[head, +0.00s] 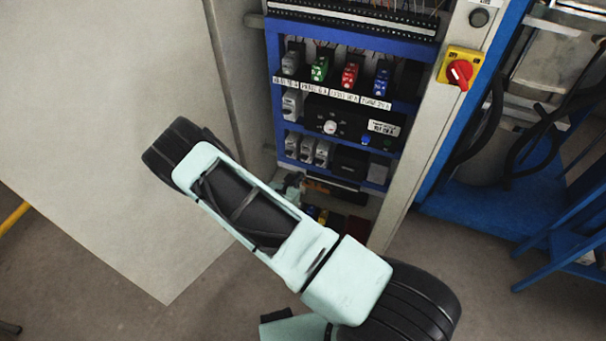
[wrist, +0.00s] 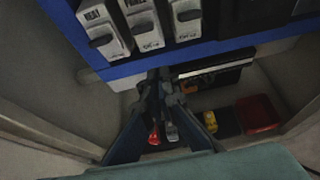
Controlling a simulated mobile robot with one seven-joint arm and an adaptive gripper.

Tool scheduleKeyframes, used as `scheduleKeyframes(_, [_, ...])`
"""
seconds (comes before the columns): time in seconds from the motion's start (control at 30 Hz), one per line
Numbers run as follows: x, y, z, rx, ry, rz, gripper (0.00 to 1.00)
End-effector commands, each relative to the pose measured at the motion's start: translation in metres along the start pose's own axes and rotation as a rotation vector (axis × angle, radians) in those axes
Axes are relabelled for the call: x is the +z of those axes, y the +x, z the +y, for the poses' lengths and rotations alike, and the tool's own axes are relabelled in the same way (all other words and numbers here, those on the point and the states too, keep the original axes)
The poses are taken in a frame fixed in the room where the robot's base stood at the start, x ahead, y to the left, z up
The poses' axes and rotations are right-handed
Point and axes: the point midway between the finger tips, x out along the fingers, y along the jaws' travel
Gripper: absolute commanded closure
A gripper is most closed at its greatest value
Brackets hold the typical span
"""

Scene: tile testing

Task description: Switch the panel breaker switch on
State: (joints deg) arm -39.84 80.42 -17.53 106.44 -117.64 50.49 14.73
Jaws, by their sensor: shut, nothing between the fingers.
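The electrical panel's blue frame (head: 273,70) carries several rows of switches inside an open cabinet. Grey breakers with dark levers sit in its bottom row (head: 307,150). In the wrist view three of these breakers, the left one (wrist: 104,35), the middle one (wrist: 143,25) and the right one (wrist: 185,18), show at the top. In the head view my arm hides most of the gripper. Which breaker is the panel breaker, I cannot tell.
A red rotary switch (head: 459,73) on a yellow plate is on the cabinet's right post. The open door (head: 110,120) stands left of my arm. Below the rail are a red part (wrist: 258,113) and a yellow part (wrist: 209,119). Blue equipment (head: 480,205) stands at right.

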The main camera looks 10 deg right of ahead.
Motion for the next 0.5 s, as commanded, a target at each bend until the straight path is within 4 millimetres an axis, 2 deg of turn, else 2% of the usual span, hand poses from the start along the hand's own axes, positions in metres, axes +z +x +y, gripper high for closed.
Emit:
scheduleKeyframes(0.03, [0.013, -0.017, 0.003, 0.006, 0.002, -0.003, 1.0])
scheduleKeyframes(0.2, [0.023, -0.053, 0.002, 0.005, 0.001, -0.002, 1.0])
scheduleKeyframes(0.33, [0.028, -0.072, 0.002, 0.005, 0.002, -0.001, 1.0])
scheduleKeyframes(0.5, [0.032, -0.084, 0.001, 0.004, 0.001, -0.002, 1.0])
